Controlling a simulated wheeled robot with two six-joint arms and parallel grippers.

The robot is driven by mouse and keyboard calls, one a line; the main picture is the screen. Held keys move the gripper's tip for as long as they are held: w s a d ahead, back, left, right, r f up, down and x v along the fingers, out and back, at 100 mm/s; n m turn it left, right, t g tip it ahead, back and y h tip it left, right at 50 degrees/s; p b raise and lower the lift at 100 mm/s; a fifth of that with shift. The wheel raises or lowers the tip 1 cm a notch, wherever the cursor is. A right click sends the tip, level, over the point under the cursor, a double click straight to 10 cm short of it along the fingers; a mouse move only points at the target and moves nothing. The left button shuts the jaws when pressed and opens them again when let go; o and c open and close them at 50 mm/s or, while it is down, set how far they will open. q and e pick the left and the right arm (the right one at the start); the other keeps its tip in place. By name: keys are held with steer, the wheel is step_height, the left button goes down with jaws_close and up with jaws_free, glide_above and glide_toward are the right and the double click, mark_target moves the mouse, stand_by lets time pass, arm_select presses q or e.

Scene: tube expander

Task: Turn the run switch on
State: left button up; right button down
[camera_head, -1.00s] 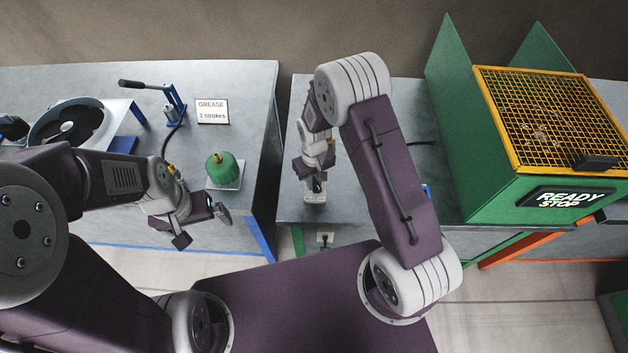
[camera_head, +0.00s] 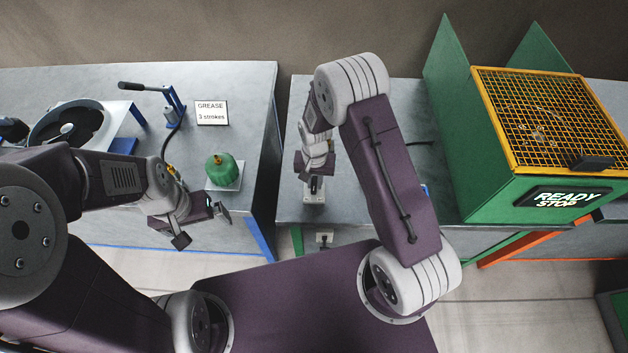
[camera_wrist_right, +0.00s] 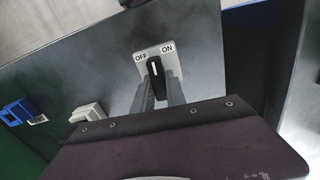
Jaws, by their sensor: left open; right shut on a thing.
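The run switch is a black knob (camera_wrist_right: 155,72) with a white line, on a pale plate (camera_wrist_right: 168,49) marked OFF and ON in the right wrist view. The line points between the two words. My right gripper (camera_wrist_right: 160,88) is shut on the knob, one finger on each side. In the head view the right gripper (camera_head: 315,180) is over the switch plate (camera_head: 314,195), near the front of the middle table. My left gripper (camera_head: 202,226) is open and empty, in front of the left table, near the green container.
A green machine (camera_head: 490,190) with a yellow mesh guard (camera_head: 550,120) stands at the right; its display (camera_head: 565,198) reads READY and STOP. A GREASE sign (camera_head: 212,112) and a green container (camera_head: 222,168) are on the left table. Blue (camera_wrist_right: 20,112) and grey (camera_wrist_right: 87,112) fittings sit left of the switch.

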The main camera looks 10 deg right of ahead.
mark_target(316, 181)
steer(key=m, duration=0.5)
steer(key=shift+s+d, duration=0.1)
steer(key=shift+d, duration=0.05)
stand_by(0.6)
steer(key=c, duration=1.4)
jaws_free()
steer(key=shift+o, duration=0.2)
step_height(316, 181, up, 9)
steer(key=shift+r, duration=0.1)
